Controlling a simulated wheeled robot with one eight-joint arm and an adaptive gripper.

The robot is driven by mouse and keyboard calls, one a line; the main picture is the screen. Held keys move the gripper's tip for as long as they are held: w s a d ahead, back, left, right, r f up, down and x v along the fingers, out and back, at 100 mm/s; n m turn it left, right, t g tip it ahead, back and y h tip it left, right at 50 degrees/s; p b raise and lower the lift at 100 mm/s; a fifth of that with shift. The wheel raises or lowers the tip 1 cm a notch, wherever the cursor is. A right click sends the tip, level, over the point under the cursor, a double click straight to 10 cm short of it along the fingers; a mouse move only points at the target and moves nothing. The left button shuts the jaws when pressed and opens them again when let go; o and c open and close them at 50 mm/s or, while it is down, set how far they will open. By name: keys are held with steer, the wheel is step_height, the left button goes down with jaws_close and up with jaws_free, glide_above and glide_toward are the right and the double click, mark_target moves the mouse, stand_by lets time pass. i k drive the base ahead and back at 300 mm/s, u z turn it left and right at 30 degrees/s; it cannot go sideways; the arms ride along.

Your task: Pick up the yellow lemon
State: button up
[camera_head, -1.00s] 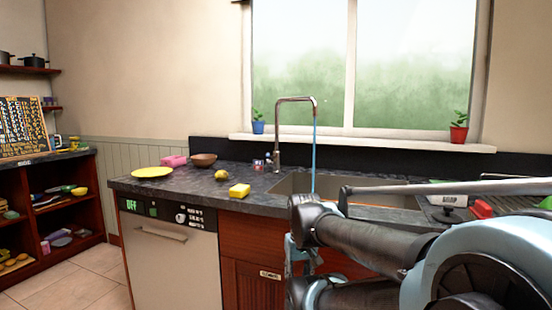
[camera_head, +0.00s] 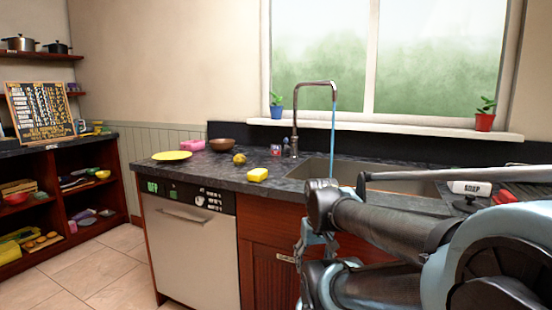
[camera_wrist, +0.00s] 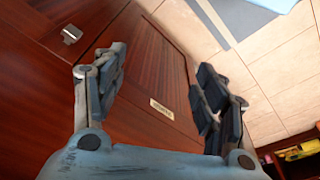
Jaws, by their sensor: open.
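My gripper (camera_wrist: 160,88) is open and empty in the wrist view, facing a reddish wooden cabinet door and the tiled floor. In the head view my arm is at the lower right, in front of the sink cabinet, below and to the right of the lemon. The lemon is not in the wrist view.
A yellow plate (camera_head: 172,156), a pink block (camera_head: 192,146) and a brown bowl (camera_head: 222,144) stand left of the lemon. The faucet (camera_head: 295,125) runs water into the sink (camera_head: 345,170). A white dishwasher (camera_head: 190,245) is under the counter. Tiled floor is free at the left.

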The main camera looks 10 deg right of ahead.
mark_target(239, 160)
steer(key=z, duration=1.4)
steer(key=k, duration=1.2)
steer(key=u, duration=1.15)
steer(key=i, duration=1)
